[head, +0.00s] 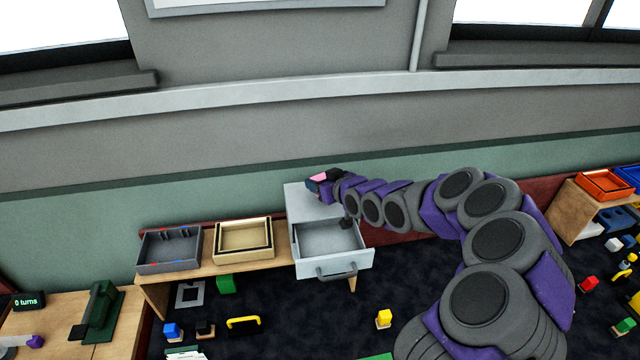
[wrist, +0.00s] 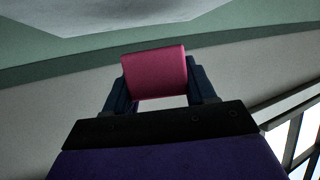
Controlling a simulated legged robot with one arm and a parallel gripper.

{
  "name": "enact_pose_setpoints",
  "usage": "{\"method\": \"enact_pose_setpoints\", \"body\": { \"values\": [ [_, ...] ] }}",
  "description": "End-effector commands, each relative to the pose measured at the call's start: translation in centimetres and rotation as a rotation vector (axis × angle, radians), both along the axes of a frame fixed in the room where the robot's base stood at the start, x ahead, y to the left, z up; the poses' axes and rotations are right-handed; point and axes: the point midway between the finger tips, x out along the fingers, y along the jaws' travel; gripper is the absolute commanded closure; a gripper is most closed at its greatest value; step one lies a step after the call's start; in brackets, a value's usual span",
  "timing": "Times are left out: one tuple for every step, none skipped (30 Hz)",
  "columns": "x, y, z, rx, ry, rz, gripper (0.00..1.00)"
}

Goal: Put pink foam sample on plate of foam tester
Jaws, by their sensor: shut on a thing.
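The pink foam sample (wrist: 155,72) is a block held between the two dark blue fingers of my gripper (wrist: 161,80) in the wrist view. In the head view the sample shows as a small pink patch (head: 319,177) at the tip of my gripper (head: 314,182), which is above the back left of the grey drawer cabinet (head: 303,207). A dark green upright device (head: 101,308) with a black part at its foot stands on the wooden table at lower left. It may be the foam tester; its plate is not clear.
The cabinet's drawer (head: 345,262) is pulled open. A grey tray (head: 170,266) and a beige tray (head: 243,252) stand on the bench to its left. A display (head: 28,301) reads "0 turns". Several coloured blocks lie on the dark floor. A wall runs behind the benches.

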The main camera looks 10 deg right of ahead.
Motion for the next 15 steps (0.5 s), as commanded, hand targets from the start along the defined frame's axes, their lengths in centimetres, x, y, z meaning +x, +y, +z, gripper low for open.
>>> {"method": "enact_pose_setpoints", "body": {
  "values": [
    [-0.8,0.0,-0.3,0.002,0.002,0.0,0.77],
    [-1.2,0.0,-0.3,0.002,0.003,0.0,0.77],
    [-1.8,-0.1,-0.1,0.001,0.002,-0.001,0.77],
    [-2.2,-0.1,0.0,0.0,0.001,0.0,0.77],
    [-2.7,-0.1,0.1,-0.002,0.001,0.001,0.77],
    [-3.4,0.0,0.1,-0.001,0.004,0.001,0.77],
    [-4.0,-0.1,0.0,-0.001,0.006,0.0,0.77],
    [-4.5,-0.2,0.1,-0.004,0.005,-0.001,0.77],
    [-5.4,-0.1,0.3,-0.001,0.003,-0.001,0.77],
    [-6.1,-0.1,0.3,-0.001,0.004,0.0,0.77],
    [-6.8,-0.1,0.3,-0.003,0.005,-0.001,0.77],
    [-7.6,-0.2,0.6,-0.002,0.003,-0.002,0.77],
    [-8.3,-0.1,0.6,-0.001,0.004,-0.001,0.77],
    [-9.0,-0.1,0.6,0.0,0.005,-0.001,0.77],
    [-9.8,-0.1,0.7,-0.003,0.004,-0.002,0.77]
  ]
}}
